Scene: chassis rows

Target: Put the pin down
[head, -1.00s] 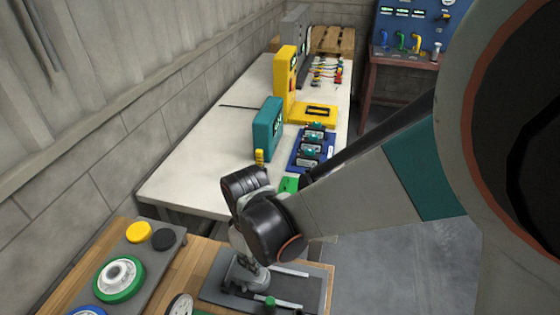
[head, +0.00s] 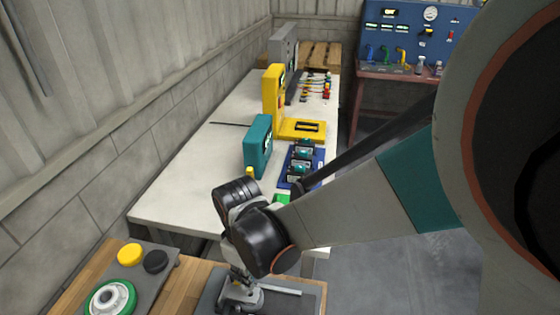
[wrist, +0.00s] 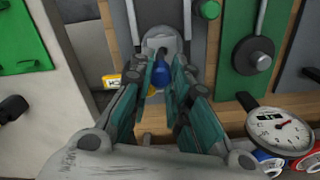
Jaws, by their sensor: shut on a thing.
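My gripper (wrist: 163,76) has its two teal fingers closed around a blue-headed piece in the wrist view, which I take to be the pin (wrist: 162,69). A light grey rounded piece (wrist: 160,42) lies just beyond it in the picture. I cannot tell whether the pin touches it. In the head view my gripper (head: 240,297) is over the left part of a dark grey plate (head: 284,303) on the wooden bench; its fingertips and the pin are hidden there.
A dial gauge (wrist: 279,130) and a green panel with a dark knob (wrist: 253,57) are at the right in the wrist view. Yellow (head: 129,254) and black (head: 155,261) discs lie left of the gripper. A white table (head: 170,205) with a teal box (head: 257,145) stands behind.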

